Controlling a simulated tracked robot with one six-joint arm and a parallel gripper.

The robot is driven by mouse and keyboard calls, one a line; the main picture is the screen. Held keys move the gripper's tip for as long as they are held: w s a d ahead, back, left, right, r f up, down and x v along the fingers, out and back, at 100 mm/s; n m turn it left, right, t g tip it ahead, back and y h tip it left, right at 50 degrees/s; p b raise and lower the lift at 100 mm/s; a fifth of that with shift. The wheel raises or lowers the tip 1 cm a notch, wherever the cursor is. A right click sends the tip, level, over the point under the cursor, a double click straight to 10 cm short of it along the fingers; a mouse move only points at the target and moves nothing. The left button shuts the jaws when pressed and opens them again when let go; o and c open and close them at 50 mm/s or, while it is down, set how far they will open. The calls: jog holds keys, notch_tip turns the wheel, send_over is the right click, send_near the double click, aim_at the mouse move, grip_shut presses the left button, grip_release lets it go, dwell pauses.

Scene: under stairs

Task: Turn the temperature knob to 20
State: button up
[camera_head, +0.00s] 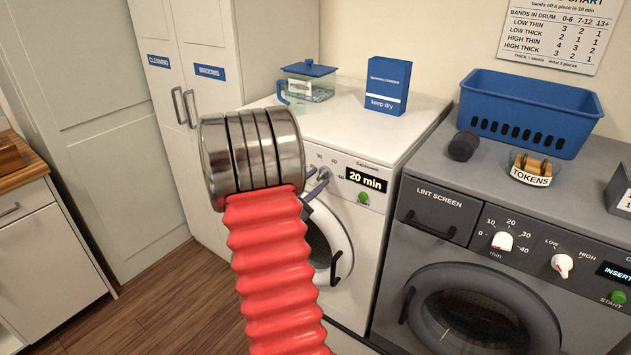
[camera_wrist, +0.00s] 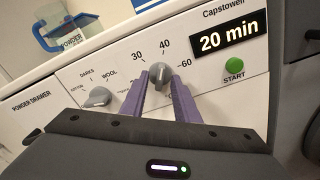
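The temperature knob (camera_wrist: 160,75) is a grey dial on the white washer's panel, with 30, 40 and 60 showing around its top. Its pointer appears to face up, near 40; the labels at its lower left are hidden by my fingers. My gripper (camera_wrist: 158,78) has its two purple fingers on either side of the knob, close against it, with no clear gap. In the head view, the fingers (camera_head: 314,182) reach the washer panel from behind my arm, and the knob (camera_head: 323,173) shows only small. The white washer (camera_head: 357,215) displays 20 min.
A second grey dial (camera_wrist: 97,97), marked darks and wool, sits left of the temperature knob. A green start button (camera_wrist: 235,66) is to the right. A powder box (camera_head: 388,86) and a clear container (camera_head: 308,82) stand on the washer. A grey dryer (camera_head: 470,255) stands at right.

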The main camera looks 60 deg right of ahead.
jog(key=shift+d, duration=0.1)
jog(key=shift+c, duration=0.3)
grip_shut()
jog(key=shift+s+n, duration=0.1)
jog(key=shift+n, duration=0.3)
jog(key=n, duration=1)
jog(key=shift+n, duration=0.3)
jog(key=n, duration=1.2)
jog(key=shift+n, duration=0.3)
jog(key=shift+f, duration=0.1)
